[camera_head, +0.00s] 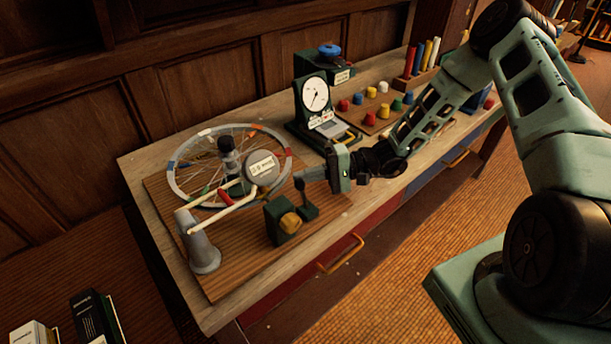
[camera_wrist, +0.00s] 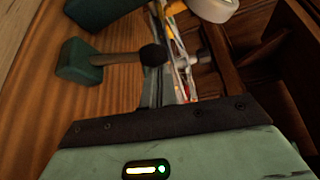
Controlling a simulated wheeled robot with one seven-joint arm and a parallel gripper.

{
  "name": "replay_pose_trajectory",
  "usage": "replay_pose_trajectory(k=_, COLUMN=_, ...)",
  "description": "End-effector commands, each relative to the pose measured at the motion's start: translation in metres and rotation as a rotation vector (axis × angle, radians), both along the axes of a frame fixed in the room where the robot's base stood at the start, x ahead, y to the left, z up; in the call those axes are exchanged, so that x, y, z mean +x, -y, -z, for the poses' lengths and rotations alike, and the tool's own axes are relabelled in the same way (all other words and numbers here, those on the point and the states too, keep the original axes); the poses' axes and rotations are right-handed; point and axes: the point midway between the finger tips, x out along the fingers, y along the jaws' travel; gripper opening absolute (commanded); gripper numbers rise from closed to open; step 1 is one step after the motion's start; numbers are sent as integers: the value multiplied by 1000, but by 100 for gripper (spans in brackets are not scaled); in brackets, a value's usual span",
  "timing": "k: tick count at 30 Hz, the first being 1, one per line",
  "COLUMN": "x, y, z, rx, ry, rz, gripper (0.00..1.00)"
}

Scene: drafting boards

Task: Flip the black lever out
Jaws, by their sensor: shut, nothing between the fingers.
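The black lever (camera_wrist: 122,58) shows in the wrist view as a short rod with a dark ball on its end. It rises from a dark green base (camera_wrist: 78,63). In the head view the lever (camera_head: 300,188) stands roughly upright on its base (camera_head: 308,212), near the right edge of a wooden board. My gripper (camera_head: 304,175) is shut and empty, and its tips lie close to the lever's top. I cannot tell whether they touch it.
A spoked wheel (camera_head: 179,178) and a grey post (camera_head: 204,247) with a pale arm stand left on the board. A dial gauge (camera_head: 315,95) and coloured pegs (camera_head: 370,118) are behind.

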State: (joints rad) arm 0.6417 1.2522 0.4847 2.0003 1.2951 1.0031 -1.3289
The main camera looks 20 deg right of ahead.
Motion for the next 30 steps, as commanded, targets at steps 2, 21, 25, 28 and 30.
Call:
replay_pose_trajectory(k=2, x=-1, y=0, z=1, rx=7, ry=16, rz=0, gripper=0)
replay_pose_trajectory(k=21, x=-10, y=4, z=-3, rx=50, ry=148, rz=2, gripper=0)
replay_pose_trajectory(k=25, x=-16, y=6, z=-4, rx=78, ry=227, rz=3, gripper=0)
replay_pose_trajectory(k=28, x=-21, y=8, z=-5, rx=105, ry=308, rz=5, gripper=0)
replay_pose_trajectory(k=30, x=-26, y=10, z=-6, rx=126, ry=371, rz=5, gripper=0)
